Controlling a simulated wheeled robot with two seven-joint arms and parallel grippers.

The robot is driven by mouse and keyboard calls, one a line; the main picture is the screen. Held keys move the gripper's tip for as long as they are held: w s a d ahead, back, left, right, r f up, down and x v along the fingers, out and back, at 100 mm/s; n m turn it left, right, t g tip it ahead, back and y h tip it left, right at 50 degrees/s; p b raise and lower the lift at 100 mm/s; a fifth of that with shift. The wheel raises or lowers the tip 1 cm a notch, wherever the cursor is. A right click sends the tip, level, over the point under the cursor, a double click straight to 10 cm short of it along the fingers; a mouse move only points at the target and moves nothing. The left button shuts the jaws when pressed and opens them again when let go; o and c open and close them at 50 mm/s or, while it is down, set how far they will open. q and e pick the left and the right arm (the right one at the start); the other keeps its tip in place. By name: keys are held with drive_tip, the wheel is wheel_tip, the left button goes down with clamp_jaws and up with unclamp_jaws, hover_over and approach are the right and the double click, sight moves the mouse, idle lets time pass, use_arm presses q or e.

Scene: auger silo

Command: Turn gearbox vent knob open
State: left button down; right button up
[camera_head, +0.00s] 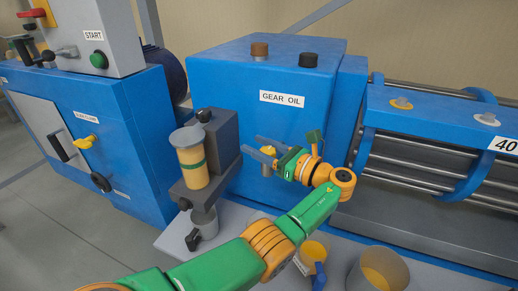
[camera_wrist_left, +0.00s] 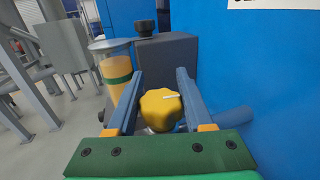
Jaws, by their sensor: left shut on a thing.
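The gearbox is a blue box (camera_head: 222,72) labelled GEAR OIL, in the middle of the head view. A yellow lobed knob (camera_head: 268,150) is at its front face. In the left wrist view the knob (camera_wrist_left: 161,108) has a white pointer line on its face, lying nearly level. My left gripper (camera_head: 256,147) is at the knob, with one finger on each side, and is shut on it. The fingers hide part of the knob in the head view. My right gripper is in neither view.
A dark bracket with an amber oil cup (camera_head: 192,165) stands just left of my left gripper. A brown cap (camera_head: 260,50) and a black cap (camera_head: 308,60) sit on the gearbox top. Open-topped containers (camera_head: 378,272) stand below the arm. The auger rails are at right.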

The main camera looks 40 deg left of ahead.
sight(275, 155)
use_arm(q)
drive_tip(key=shift+c, duration=1.5)
unclamp_jaws()
drive_tip(key=shift+a, duration=0.1)
drive_tip(key=d+b, duration=0.1)
drive_tip(key=d, duration=0.1)
drive_tip(key=d+b, duration=0.4)
drive_tip(key=shift+s+d+f, duration=0.1)
drive_tip(key=shift+d+f, duration=0.2)
drive_tip(key=shift+d, duration=0.05)
drive_tip(key=shift+d+r, duration=0.15)
drive_tip(key=shift+d, duration=0.05)
drive_tip(key=shift+r, duration=0.15)
drive_tip(key=shift+s, duration=0.1)
